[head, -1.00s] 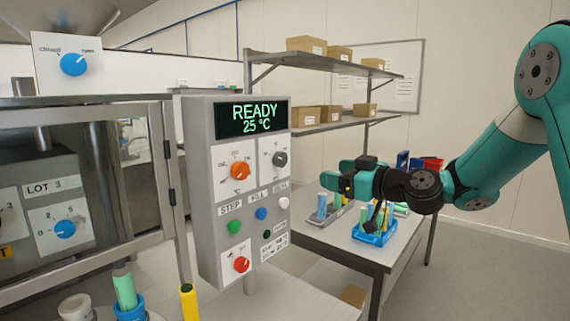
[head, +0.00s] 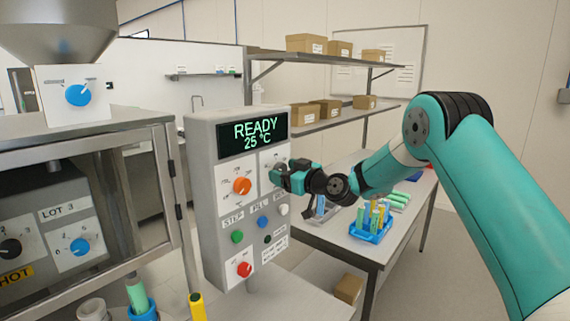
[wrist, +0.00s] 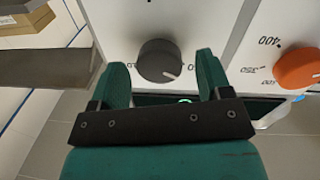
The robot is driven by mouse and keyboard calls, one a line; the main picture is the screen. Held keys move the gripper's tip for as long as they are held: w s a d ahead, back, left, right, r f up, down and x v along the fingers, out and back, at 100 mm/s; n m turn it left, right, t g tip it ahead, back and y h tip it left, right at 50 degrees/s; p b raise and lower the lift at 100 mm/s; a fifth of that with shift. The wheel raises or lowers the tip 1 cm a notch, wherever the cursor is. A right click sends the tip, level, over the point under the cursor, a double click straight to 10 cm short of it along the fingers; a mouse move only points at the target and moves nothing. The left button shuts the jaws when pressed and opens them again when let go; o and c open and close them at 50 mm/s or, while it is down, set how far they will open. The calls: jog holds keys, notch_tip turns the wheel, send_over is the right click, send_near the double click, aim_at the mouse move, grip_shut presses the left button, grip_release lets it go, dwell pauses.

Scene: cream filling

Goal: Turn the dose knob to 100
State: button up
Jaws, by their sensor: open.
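A dark grey knob (wrist: 158,58) with a white pointer mark sits on a white plate on the control panel. In the wrist view, which looks upside down, the mark points to the lower right and the printed scale is mostly hidden or too small to read. My gripper (wrist: 161,62) is open, with one finger on each side of the grey knob; I cannot tell whether they touch it. In the head view my gripper (head: 277,177) is at the panel's upper right and covers most of that knob. The panel display (head: 255,134) reads READY 25 °C.
An orange knob (head: 242,186) is beside the grey one, with 350 and 400 on its scale. Green (head: 237,237), blue (head: 262,222) and white (head: 282,210) buttons and a red knob (head: 244,269) are below. A table with a blue tube rack (head: 371,236) stands behind my arm.

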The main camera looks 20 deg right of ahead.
jog(key=shift+w+a, duration=0.15)
jog(key=shift+w, duration=0.05)
jog(key=c, duration=0.9)
